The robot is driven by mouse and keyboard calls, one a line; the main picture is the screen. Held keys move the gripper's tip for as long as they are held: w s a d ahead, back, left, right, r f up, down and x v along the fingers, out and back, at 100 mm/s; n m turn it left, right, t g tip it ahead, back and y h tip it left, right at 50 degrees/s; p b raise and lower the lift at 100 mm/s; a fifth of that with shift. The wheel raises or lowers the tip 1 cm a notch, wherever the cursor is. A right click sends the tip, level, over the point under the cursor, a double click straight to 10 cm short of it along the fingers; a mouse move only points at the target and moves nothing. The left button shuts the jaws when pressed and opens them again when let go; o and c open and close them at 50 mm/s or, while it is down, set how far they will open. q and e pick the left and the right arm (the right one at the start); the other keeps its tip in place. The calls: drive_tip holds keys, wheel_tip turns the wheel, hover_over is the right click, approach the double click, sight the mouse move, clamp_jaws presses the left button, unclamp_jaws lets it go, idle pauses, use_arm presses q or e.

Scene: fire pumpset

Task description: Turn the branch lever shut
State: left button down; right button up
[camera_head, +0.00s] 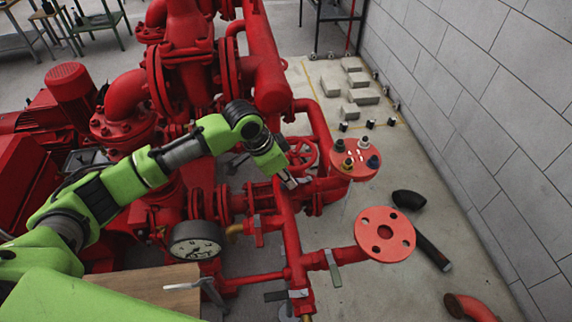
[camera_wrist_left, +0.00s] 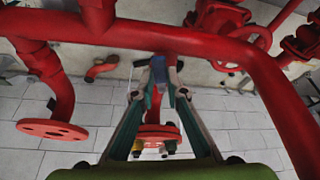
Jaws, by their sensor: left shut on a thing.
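My left gripper (camera_head: 291,183) reaches in over the red pipework, at the thin red branch pipe beside the handwheel. In the left wrist view its two fingers (camera_wrist_left: 160,78) close at the tips on a small blue-grey piece (camera_wrist_left: 158,70), which looks like the branch lever. In the head view that piece is mostly hidden by the fingers, so the lever's exact angle cannot be told. My right gripper is not in view.
A red handwheel (camera_head: 301,155) stands just beyond the gripper. A pressure gauge (camera_head: 196,241) is at lower left. A round red flange (camera_head: 385,234) sticks out to the right, and a flange with bolts (camera_head: 356,158) is behind it. Floor near the wall is partly clear, with grey blocks (camera_head: 363,96).

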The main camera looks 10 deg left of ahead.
use_arm(q)
drive_tip(key=shift+s+d+r+n+t+y+p, duration=0.1)
drive_tip(key=shift+s+d+n+t+y+p, duration=0.25)
drive_tip(key=shift+n+p, duration=0.95)
drive_tip(key=shift+s+d+f+n+t+y+p, duration=0.1)
drive_tip(key=shift+s+d+n+t+y+p, duration=0.15)
drive_tip(key=shift+d+n+p, duration=0.95)
drive_tip(key=shift+s+a+r+n+t+y+p, duration=0.15)
drive_tip(key=shift+s+n+y+p, duration=0.35)
drive_tip(key=shift+p, duration=1.5)
drive_tip(key=shift+w, duration=0.1)
drive_tip(key=c, duration=2)
unclamp_jaws()
drive_tip(key=v, duration=1.1)
drive_tip(key=shift+s+a+r, duration=0.2)
drive_tip(key=shift+s+r, duration=0.05)
drive_tip(key=shift+r, duration=0.1)
